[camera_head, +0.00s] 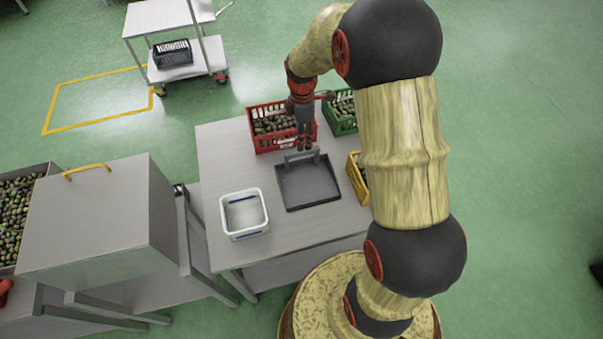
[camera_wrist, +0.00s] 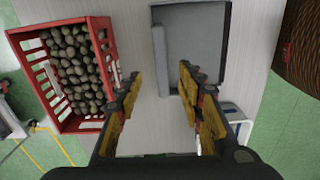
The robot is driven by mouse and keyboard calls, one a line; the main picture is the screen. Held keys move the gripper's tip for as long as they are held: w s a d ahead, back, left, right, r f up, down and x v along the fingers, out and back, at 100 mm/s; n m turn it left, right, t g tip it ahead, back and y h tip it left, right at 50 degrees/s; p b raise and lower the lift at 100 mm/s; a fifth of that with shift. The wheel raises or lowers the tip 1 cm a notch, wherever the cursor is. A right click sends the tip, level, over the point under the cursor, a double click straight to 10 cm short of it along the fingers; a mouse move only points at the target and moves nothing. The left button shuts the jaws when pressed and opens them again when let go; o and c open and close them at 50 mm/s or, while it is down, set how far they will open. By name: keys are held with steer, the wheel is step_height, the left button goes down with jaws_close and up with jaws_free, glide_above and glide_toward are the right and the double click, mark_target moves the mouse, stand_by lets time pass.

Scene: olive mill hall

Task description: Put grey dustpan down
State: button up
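The grey dustpan (camera_head: 309,186) lies on the light table (camera_head: 219,155), its raised handle (camera_head: 300,156) toward the red crate. My gripper (camera_head: 304,147) is just over the handle end. In the wrist view, the dustpan (camera_wrist: 200,42) is at the top, with its handle (camera_wrist: 160,60) in line with the gap between my fingertips. My gripper (camera_wrist: 160,84) is open there, its two fingers well apart with nothing clamped between them. I cannot tell whether the handle is between the fingertips or just below them.
A red crate of olives (camera_head: 266,141) stands behind the dustpan, with a green crate (camera_head: 342,122) and yellow crate (camera_head: 353,176) to the right. A white container (camera_head: 243,213) stands front left. Bare tabletop lies left of the dustpan.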

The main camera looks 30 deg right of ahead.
steer(key=shift+f+n, duration=0.25)
steer(key=shift+n, duration=0.15)
step_height(320, 180, down, 7)
steer(key=shift+a+f+b, duration=0.1)
steer(key=shift+f+b, duration=0.05)
steer(key=shift+b, duration=0.85)
steer(key=shift+s, duration=0.1)
steer(key=shift+c, duration=0.8)
steer(key=c, duration=0.7)
jaws_close()
